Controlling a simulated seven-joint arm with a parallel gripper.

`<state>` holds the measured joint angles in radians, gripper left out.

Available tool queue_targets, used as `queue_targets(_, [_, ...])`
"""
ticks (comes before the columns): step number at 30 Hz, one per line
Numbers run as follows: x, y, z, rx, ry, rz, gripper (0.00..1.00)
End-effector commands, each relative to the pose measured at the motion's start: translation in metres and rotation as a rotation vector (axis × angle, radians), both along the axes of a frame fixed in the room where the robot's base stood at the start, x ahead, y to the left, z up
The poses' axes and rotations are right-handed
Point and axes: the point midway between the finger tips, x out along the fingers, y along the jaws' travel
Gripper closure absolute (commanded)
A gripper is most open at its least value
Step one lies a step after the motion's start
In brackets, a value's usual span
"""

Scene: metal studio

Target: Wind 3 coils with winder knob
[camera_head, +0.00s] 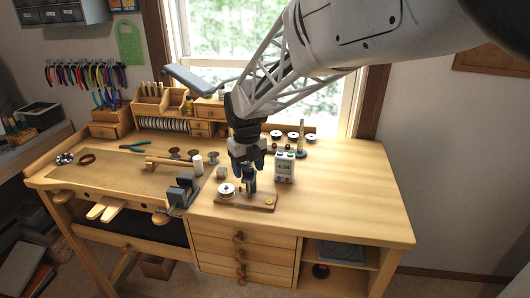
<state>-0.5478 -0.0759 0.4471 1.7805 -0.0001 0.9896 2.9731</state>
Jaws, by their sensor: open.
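The winder stands on a wooden base (262,208) near the front edge of the bench, left of its middle drawers' right side. A pale round spool (227,189) sits at the base's left end, and a small brass-coloured piece (269,202) at its right end. My gripper (251,186) points down over the middle of the base, its dark fingers low between the spool and the brass piece. It is open. The winder knob is not clearly seen; the fingers may hide it. I cannot tell whether they touch it. Coils of wire are too small to make out.
A white box with a display (284,167) stands just right of my gripper. A dark grey vise-like tool (182,192) is to the left. Several spools (292,136) and a tall post (301,133) stand behind. The bench's right side (350,190) is clear.

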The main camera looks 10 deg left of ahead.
Motion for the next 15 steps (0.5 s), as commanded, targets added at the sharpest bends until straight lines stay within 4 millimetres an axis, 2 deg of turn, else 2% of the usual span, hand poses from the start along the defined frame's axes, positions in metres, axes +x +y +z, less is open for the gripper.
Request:
queue_targets(8, [0.0, 0.0, 0.004, 0.001, -0.001, 0.0, 0.4])
queue_targets(15, [0.0, 0.0, 0.026, 0.001, -0.002, 0.0, 0.4])
